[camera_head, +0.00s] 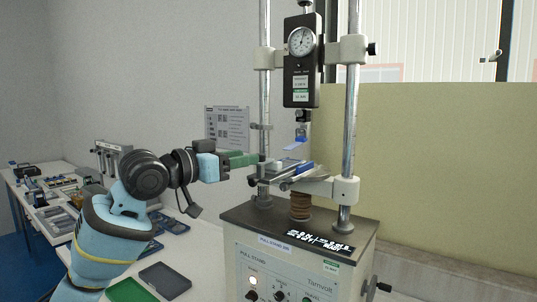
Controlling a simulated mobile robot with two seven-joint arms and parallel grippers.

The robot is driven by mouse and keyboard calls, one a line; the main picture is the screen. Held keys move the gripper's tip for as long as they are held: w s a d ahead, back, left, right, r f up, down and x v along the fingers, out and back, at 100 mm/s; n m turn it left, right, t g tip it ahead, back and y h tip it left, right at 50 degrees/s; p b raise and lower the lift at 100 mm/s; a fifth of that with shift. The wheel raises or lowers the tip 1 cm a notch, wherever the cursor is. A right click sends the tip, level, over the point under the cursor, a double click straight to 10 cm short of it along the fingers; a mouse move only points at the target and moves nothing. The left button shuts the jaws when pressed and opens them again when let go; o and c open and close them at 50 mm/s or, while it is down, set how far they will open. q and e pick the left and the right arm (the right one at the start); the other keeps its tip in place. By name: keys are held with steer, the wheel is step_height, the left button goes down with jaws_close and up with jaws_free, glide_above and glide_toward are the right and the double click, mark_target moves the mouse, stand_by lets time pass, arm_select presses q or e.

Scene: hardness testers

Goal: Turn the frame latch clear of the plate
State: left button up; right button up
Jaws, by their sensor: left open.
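The test stand (300,262) has two steel columns, with a dial gauge unit (302,58) between them. Below the gauge, a flat metal plate (277,172) sits at mid height between the columns. A small blue piece (303,168) lies along the plate's right side; I cannot tell whether it is the frame latch. A lighter blue piece (292,146) shows just above the plate. My left gripper (256,159) has green fingers and is open. It points right, close to the left column and the plate's left end; contact cannot be made out. My right gripper is not in view.
A rust-brown spring-like stack (300,206) stands under the plate. A grey tray (166,280) and a green tray (130,291) lie on the table at the lower left. A side bench with small parts stands at the far left. A beige panel (430,170) stands behind.

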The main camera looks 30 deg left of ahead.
mark_target(267, 160)
arm_select(q)
steer(key=x, duration=0.8)
steer(key=shift+s+f, duration=0.1)
jaws_close()
